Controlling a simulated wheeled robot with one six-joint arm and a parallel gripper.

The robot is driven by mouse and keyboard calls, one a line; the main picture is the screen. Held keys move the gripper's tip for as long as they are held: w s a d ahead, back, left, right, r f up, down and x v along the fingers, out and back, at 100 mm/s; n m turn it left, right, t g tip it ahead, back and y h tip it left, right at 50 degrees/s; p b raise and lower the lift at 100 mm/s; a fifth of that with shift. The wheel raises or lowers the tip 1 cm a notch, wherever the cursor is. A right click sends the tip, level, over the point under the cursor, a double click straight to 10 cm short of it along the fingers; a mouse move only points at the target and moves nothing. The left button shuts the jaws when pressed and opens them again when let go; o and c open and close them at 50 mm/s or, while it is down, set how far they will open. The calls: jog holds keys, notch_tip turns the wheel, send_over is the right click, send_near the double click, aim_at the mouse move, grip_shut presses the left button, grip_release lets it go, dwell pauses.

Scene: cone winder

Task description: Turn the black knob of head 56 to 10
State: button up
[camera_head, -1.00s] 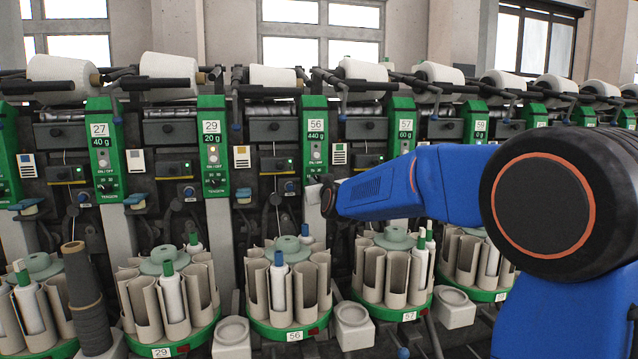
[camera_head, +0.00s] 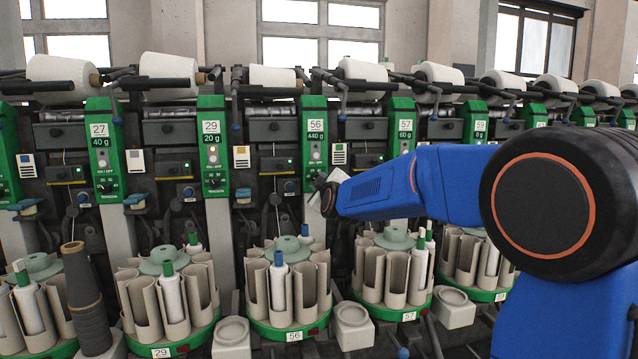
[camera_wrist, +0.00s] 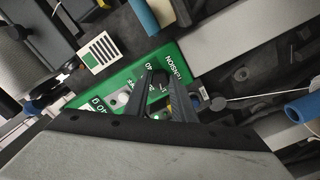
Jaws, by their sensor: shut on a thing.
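My gripper (camera_head: 318,182) is at the lower part of this panel. In the wrist view the panel (camera_wrist: 100,102) lies tilted, with the word TENSION near the fingertips. My two dark fingers (camera_wrist: 161,84) reach down to the dial and are shut on the black knob. The knob is mostly hidden between the fingers, and its pointer cannot be read. A few scale digits show beside the fingers.
Neighbouring green panels 29 (camera_head: 212,135) and 57 (camera_head: 403,125) stand on either side. Below are round bobbin magazines, with magazine 56's green rim (camera_head: 271,331) in the middle. A blue-ended part (camera_wrist: 302,108) and a thread are right of the fingers in the wrist view.

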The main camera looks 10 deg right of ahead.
jog(key=shift+n, duration=0.6)
jog(key=o, duration=1.1)
jog(key=shift+c, duration=0.2)
jog(key=s, duration=1.7)
jog(key=shift+s, duration=0.2)
